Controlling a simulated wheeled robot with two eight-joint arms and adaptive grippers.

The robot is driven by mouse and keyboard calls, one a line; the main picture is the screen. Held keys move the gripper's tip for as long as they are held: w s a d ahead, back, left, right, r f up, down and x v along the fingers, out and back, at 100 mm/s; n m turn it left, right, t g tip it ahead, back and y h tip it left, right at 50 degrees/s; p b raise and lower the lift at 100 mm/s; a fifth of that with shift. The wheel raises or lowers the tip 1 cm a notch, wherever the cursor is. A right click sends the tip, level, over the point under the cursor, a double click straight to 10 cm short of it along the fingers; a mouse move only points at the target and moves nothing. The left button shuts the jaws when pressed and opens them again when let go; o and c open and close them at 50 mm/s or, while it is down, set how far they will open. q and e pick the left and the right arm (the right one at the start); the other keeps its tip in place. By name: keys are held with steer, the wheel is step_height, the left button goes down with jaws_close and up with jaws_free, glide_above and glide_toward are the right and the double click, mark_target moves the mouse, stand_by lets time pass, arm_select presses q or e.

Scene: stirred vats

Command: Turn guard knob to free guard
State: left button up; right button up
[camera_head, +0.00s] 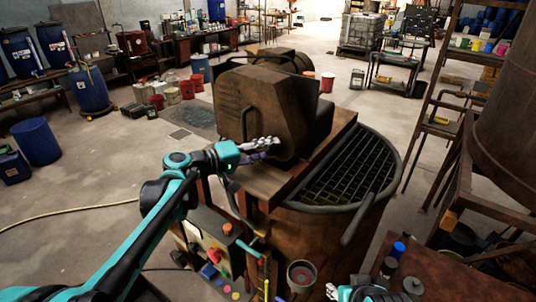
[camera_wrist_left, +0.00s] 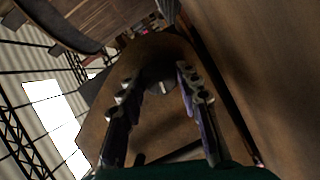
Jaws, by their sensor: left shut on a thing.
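A rust-brown boxy guard (camera_head: 262,105) with a curved handle on its near face stands on the plate across the vat. My left gripper (camera_head: 274,146) reaches from the left to the lower part of this face. In the left wrist view, the fingers sit on either side of a dark round knob (camera_wrist_left: 160,84) on the brown guard plate (camera_wrist_left: 155,125). The gripper is shut on the knob; in the head view the fingers mostly hide it. How far it is turned cannot be told. My right gripper (camera_head: 335,292) shows only partly at the bottom edge; its jaw state is unclear.
The rusty vat (camera_head: 335,230) has a dark grid (camera_head: 350,175) over its open side. A control box (camera_head: 208,245) with coloured buttons stands at its near left. A brown table (camera_head: 430,275) with small items is at lower right. Open floor lies to the left.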

arm_select(q)
steer(key=shift+f+n+h+b, duration=0.1)
steer(key=shift+n+h+b, duration=0.3)
steer(key=shift+n, duration=0.5)
steer(key=o, duration=1.2)
steer(key=shift+a, duration=0.1)
steer(key=v, duration=1.2)
